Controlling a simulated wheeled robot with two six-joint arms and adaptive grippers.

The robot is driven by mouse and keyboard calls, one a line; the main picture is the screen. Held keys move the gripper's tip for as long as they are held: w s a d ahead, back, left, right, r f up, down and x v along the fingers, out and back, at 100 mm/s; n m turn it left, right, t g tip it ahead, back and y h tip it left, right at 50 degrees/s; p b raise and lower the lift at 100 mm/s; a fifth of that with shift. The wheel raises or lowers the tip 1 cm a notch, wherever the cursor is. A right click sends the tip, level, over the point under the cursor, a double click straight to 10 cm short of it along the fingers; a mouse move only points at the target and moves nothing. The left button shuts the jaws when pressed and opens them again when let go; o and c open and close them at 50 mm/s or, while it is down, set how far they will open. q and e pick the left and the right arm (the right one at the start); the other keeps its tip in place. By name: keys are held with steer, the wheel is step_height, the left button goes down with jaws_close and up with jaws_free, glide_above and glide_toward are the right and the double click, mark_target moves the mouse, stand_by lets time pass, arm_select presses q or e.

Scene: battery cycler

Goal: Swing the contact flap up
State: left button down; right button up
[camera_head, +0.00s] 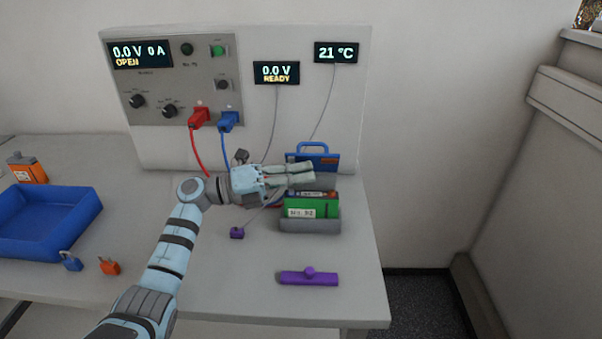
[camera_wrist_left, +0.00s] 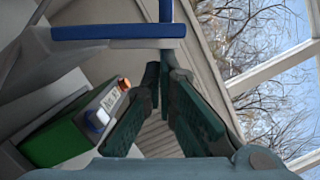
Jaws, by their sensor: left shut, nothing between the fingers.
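The blue contact flap (camera_head: 328,161), with a loop handle on top, shows behind the gripper, over the far end of the battery cradle. In the left wrist view, a blue bar and an upright blue piece, likely the flap (camera_wrist_left: 100,32), cross the top. The green battery (camera_head: 312,208) sits in the grey cradle (camera_head: 310,226) below the fingers. The gripper hides part of the flap and its hinge area. My right gripper is out of view.
The cycler panel (camera_head: 180,80) stands behind, with red (camera_head: 198,118) and blue (camera_head: 229,121) plugs and cables. A purple bar (camera_head: 308,278) lies at the front. A small purple piece (camera_head: 237,233) and a blue tray (camera_head: 50,218) are to the left.

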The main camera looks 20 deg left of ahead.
arm_select(q)
steer(key=shift+w+r, duration=0.1)
stand_by(0.3)
steer(key=shift+w+r+n+p, duration=0.1)
steer(key=shift+r+n+p, duration=0.1)
steer(key=shift+n+p, duration=0.35)
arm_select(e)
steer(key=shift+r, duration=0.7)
arm_select(q)
steer(key=shift+r+p, duration=0.1)
steer(key=shift+p, duration=0.25)
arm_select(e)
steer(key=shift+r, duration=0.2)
